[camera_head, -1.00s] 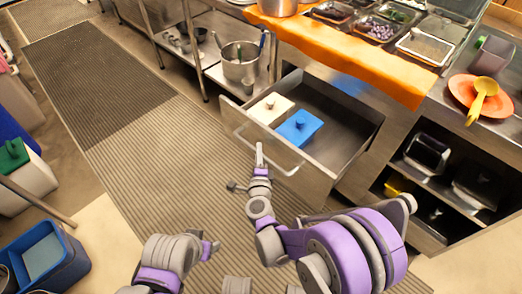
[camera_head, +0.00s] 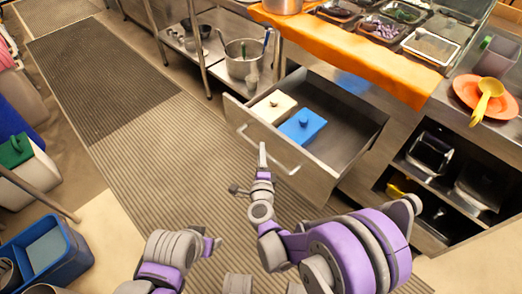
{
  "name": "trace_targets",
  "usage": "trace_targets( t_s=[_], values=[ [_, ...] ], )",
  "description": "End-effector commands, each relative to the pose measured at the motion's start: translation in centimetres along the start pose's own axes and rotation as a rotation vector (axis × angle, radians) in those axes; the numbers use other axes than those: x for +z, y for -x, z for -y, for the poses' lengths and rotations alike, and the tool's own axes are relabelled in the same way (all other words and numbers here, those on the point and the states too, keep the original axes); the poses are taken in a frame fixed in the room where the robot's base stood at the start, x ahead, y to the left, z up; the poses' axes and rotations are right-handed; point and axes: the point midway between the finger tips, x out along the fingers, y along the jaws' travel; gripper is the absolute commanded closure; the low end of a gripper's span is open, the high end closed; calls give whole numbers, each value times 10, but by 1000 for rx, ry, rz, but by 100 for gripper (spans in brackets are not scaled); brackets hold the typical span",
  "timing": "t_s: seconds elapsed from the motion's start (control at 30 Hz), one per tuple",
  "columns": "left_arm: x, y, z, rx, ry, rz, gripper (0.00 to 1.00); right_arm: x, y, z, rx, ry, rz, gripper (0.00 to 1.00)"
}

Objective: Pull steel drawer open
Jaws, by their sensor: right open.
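The steel drawer (camera_head: 345,160) under the counter stands open. It holds a cream-lidded container (camera_head: 273,106) and a blue-lidded container (camera_head: 303,125) at its left end. Its bar handle (camera_head: 270,152) runs along the front panel.
An orange cloth (camera_head: 350,47) and topping trays lie on the counter above. Open shelves (camera_head: 440,170) are right of the drawer. A steel pot (camera_head: 243,60) stands on a rack at the back. A blue bin (camera_head: 45,255) is at lower left. The ribbed floor mat (camera_head: 150,130) is clear.

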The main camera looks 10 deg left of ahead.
Motion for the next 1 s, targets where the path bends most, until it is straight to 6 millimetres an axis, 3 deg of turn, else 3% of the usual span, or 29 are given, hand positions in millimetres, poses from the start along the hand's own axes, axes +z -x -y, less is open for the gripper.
trace_targets(
  t_s=[0.2, 0.43, 1.0],
  values=[
    [-2, 7, 0, 0, 0, -1, 36, 1, 47, 1, 0, -1, 2, 48],
    [-2, 10, 0, 0, 0, -2, 36, 1, 81, 1, 0, -2, 1, 48],
    [-2, 10, 0, 0, 0, -2, 36, 0, 89, 0, 0, -1, 1, 48]
  ],
)
